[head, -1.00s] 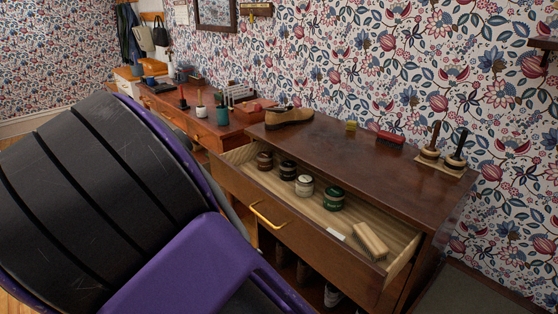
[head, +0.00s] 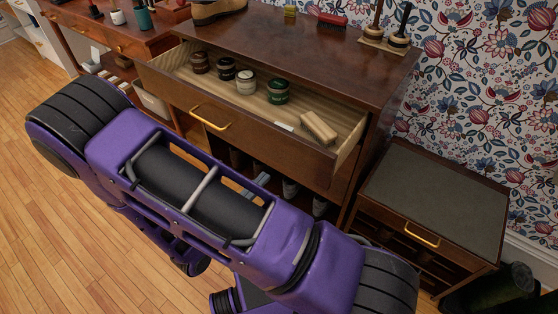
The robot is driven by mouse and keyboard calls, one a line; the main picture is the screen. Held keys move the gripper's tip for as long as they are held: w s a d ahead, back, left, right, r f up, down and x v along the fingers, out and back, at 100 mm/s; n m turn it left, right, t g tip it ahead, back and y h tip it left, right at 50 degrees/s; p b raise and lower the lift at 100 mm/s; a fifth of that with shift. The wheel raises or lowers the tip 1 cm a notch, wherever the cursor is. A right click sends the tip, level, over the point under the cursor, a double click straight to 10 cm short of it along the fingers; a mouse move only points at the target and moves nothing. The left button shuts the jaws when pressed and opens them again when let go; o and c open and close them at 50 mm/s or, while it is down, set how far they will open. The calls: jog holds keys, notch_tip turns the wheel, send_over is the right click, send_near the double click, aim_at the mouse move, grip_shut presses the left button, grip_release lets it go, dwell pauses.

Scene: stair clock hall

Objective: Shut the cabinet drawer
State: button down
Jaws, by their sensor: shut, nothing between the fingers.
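The cabinet drawer (head: 275,138) is pulled out from the top of the dark wooden cabinet (head: 299,45), with its inside showing. Its brass handle (head: 210,119) is on the left part of the front panel. In the drawer lie several small jars, such as a white-labelled jar (head: 246,82) and a green jar (head: 278,92), and a pale wooden block (head: 319,127) near the right end. My purple arm crosses in front of the cabinet and hides part of its lower half. I cannot make out my gripper in the head view.
A shoe (head: 217,10), a red brush (head: 332,20) and upright-handled brushes (head: 399,38) are on the cabinet top. Shoes (head: 290,190) stand below the drawer. A low grey-topped cabinet (head: 436,196) is at the right. Wooden floor (head: 60,245) is open at the left.

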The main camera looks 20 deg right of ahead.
aim_at(286, 154)
jog(key=x, duration=0.8)
jog(key=shift+w+d, duration=0.1)
jog(key=shift+w, duration=0.05)
jog(key=x, duration=2.2)
jog(key=shift+w+d+b, duration=0.2)
jog(key=shift+d+b, duration=0.15)
jog(key=shift+w+d, duration=0.1)
jog(key=shift+d+r, duration=0.1)
jog(key=shift+r, duration=0.1)
